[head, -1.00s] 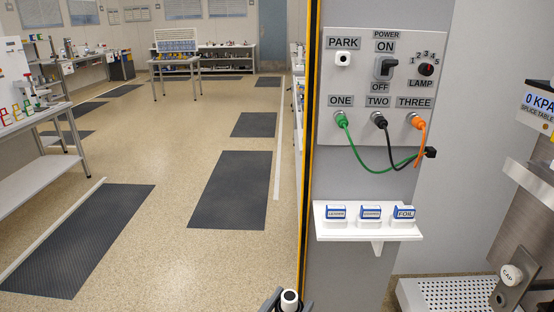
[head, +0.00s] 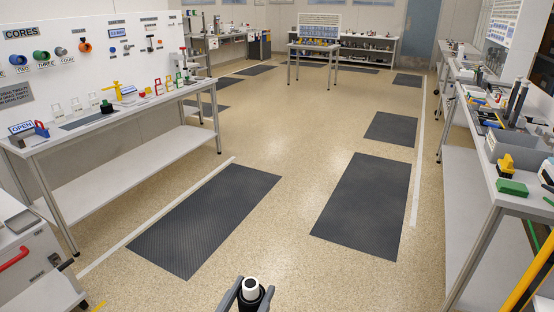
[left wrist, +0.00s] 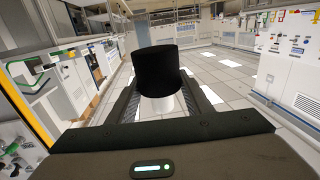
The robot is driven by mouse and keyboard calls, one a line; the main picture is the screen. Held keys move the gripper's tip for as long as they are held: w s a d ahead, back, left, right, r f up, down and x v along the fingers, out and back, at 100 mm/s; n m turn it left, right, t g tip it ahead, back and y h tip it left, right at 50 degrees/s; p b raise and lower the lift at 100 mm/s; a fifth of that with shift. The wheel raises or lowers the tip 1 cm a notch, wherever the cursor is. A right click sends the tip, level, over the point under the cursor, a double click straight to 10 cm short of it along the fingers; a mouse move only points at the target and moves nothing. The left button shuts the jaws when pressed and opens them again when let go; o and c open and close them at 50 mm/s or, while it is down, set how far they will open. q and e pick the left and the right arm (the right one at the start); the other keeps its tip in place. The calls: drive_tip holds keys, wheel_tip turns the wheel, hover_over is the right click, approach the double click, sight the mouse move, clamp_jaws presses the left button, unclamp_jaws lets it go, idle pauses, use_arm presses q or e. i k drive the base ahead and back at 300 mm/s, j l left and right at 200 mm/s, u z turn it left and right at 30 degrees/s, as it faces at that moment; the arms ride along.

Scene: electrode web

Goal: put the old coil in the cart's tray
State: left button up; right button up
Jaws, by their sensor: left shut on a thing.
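My left gripper (head: 250,296) is at the bottom middle of the head view, over the floor. My right gripper is not in view.
A white unit with a red handle (head: 14,259) stands at the lower left. A bench (head: 120,125) with a cores board (head: 90,60) runs along the left. Another bench (head: 500,185) with grey bins lines the right. Open floor with dark mats (head: 205,220) lies between.

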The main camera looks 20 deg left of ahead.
sight(23, 222)
drive_tip(key=i+j+u, duration=0.55)
drive_tip(key=u, duration=0.2)
drive_tip(key=i+u, duration=0.7)
drive_tip(key=i, duration=0.2)
drive_tip(key=i+l+u, duration=0.1)
drive_tip(key=i+u, duration=0.2)
drive_tip(key=i, duration=0.2)
drive_tip(key=i+l+u, duration=0.3)
drive_tip(key=i, duration=0.2)
drive_tip(key=i+l+u, duration=0.1)
drive_tip(key=i+u, duration=0.15)
drive_tip(key=u, duration=0.2)
drive_tip(key=i+l+u, duration=0.15)
drive_tip(key=u, duration=0.3)
drive_tip(key=i+l+u, duration=0.3)
drive_tip(key=u, duration=0.15)
drive_tip(key=i+l+u, duration=0.4)
drive_tip(key=l+u, duration=0.15)
drive_tip(key=l, duration=0.1)
